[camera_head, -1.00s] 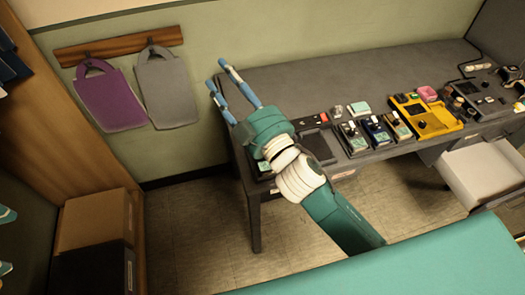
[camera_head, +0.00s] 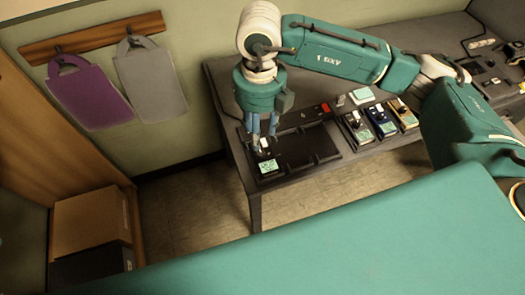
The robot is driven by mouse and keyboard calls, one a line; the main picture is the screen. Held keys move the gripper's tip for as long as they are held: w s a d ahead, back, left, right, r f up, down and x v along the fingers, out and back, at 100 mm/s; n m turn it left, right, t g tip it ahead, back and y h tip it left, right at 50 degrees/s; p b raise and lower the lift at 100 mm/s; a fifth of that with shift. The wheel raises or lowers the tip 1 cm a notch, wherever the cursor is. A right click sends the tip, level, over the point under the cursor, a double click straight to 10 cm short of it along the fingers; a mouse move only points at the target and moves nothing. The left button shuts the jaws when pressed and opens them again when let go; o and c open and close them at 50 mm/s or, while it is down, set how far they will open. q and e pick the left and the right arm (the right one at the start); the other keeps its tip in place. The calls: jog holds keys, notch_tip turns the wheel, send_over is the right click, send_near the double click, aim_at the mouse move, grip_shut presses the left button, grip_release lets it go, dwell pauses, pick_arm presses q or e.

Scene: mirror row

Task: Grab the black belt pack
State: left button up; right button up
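A black belt pack (camera_head: 262,154) with a pale green label stands at the left end of a black tray (camera_head: 311,147) on the dark bench. My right gripper (camera_head: 264,136) points down over it, its arm coming in from the right. Its two blue fingers are a little apart, with their tips at the upper part of the pack. I cannot tell whether they grip it. My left gripper is not in view.
Several small devices (camera_head: 382,122) stand right of the tray, with a pale green block (camera_head: 361,95) behind them. The dark bench (camera_head: 417,40) is bare towards the back. A purple bag (camera_head: 87,95) and a grey bag (camera_head: 150,78) hang on the wall.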

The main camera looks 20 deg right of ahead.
jog(key=p, duration=0.1)
send_over(262, 154)
notch_tip(262, 154, down, 5)
jog(key=shift+s+a+r, duration=0.1)
jog(key=shift+r, duration=0.1)
notch_tip(262, 154, down, 5)
jog(key=shift+r+p, duration=0.15)
jog(key=shift+p, duration=1.1)
jog(key=shift+f, duration=0.5)
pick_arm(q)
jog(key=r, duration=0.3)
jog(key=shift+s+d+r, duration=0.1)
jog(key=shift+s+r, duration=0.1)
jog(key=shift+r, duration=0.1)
pick_arm(e)
grip_shut()
